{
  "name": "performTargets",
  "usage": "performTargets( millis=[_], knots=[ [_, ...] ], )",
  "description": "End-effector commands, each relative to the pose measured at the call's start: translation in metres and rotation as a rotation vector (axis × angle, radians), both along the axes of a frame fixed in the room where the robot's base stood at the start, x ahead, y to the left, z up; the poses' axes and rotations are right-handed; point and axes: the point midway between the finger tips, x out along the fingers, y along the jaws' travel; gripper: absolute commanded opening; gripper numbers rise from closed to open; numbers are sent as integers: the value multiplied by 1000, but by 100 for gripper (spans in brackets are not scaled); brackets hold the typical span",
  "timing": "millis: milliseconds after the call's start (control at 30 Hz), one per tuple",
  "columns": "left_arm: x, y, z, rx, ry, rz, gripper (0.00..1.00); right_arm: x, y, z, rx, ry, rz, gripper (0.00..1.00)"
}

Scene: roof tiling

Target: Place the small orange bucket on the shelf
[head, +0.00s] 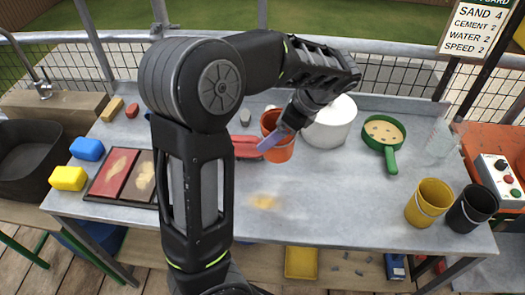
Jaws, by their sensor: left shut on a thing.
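The small orange bucket (281,153) is near the middle of the grey table, beside the white round tub. My left gripper (274,137) reaches over from the upper right of it and is shut on its rim, with a finger across its front. The bucket's near side shows; part of its top is hidden by the gripper. I cannot tell whether its base touches the table. The wooden shelf (258,262) runs under the table, seen past the front edge. My right gripper is not in view.
The white tub (330,124) and a green pan (384,134) stand to the right. A yellow bucket (428,203) and black bucket (471,209) stand at the front right. A yellow container (301,262) is on the shelf. The table's front middle (330,215) is clear.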

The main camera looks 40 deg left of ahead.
Motion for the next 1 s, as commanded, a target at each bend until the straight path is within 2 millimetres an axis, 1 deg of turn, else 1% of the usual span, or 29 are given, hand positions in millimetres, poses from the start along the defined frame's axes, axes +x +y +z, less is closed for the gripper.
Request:
performTargets(
  millis=[100,333,433,533,700,800,900,1000],
  knots=[
    [1,3,1,0,-1,-41,43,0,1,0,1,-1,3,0],
    [1,3,1,-1,-1,-42,43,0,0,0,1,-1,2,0],
    [1,3,-3,0,1,-41,43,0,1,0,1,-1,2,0],
    [1,3,-15,1,4,-41,43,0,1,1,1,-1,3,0],
    [1,3,-46,-1,5,-41,43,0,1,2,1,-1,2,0],
    [1,3,-59,-1,2,-39,43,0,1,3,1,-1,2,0],
    [1,3,-63,-1,0,-39,43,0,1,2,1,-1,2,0],
    [1,3,-63,-1,0,-39,43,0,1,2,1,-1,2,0]
  ],
)
